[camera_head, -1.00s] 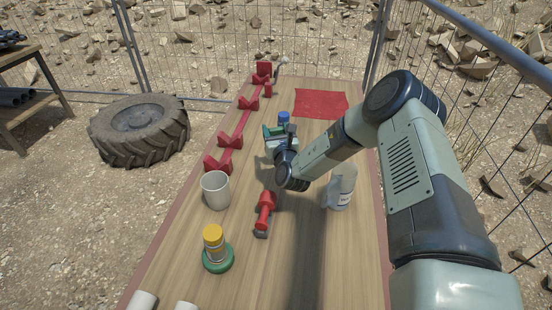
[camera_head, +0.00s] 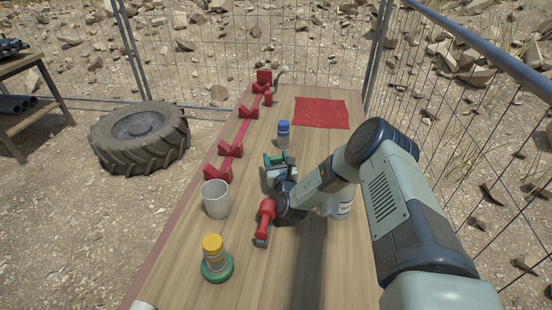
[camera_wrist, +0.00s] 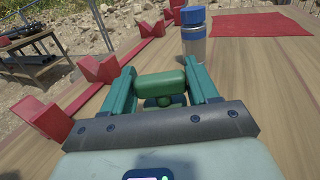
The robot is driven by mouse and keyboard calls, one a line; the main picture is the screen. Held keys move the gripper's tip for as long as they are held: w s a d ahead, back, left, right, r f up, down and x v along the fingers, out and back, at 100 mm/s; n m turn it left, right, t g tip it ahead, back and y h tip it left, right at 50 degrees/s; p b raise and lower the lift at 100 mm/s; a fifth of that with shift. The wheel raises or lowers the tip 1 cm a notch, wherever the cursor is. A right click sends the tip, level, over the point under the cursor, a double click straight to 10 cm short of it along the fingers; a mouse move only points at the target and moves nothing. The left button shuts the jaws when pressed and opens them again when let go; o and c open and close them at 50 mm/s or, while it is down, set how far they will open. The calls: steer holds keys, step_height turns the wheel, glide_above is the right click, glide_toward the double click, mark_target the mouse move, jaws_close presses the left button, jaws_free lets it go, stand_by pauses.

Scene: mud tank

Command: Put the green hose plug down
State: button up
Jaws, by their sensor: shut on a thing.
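The green hose plug (camera_wrist: 160,85) sits between the two teal fingers of my gripper (camera_wrist: 164,92) in the wrist view. My gripper is shut on it. In the head view the plug (camera_head: 275,160) shows at the far end of my gripper (camera_head: 277,170), low over the middle of the table (camera_head: 300,260). I cannot tell whether the plug touches the table top. Part of its underside is hidden by my gripper.
A blue-capped bottle (camera_head: 284,135) stands just beyond the plug. A red rack (camera_head: 230,150) runs along the left edge, and a red cloth (camera_head: 321,113) lies at the back right. A white mug (camera_head: 216,199), a red tool (camera_head: 265,220) and a yellow-capped bottle (camera_head: 213,255) are nearer.

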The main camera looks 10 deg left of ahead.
mark_target(277, 160)
steer(key=shift+f, duration=0.4)
steer(key=o, duration=1.1)
steer(key=shift+r, duration=0.1)
steer(key=shift+r, duration=0.3)
steer(key=v, duration=0.4)
steer(key=shift+s+d+r, duration=0.1)
steer(key=shift+s, duration=0.05)
steer(key=shift+s+d+r, duration=0.1)
steer(key=shift+s+r, duration=0.05)
steer(key=shift+r, duration=1.65)
steer(key=shift+s+r, duration=0.15)
steer(key=shift+r, duration=1.7)
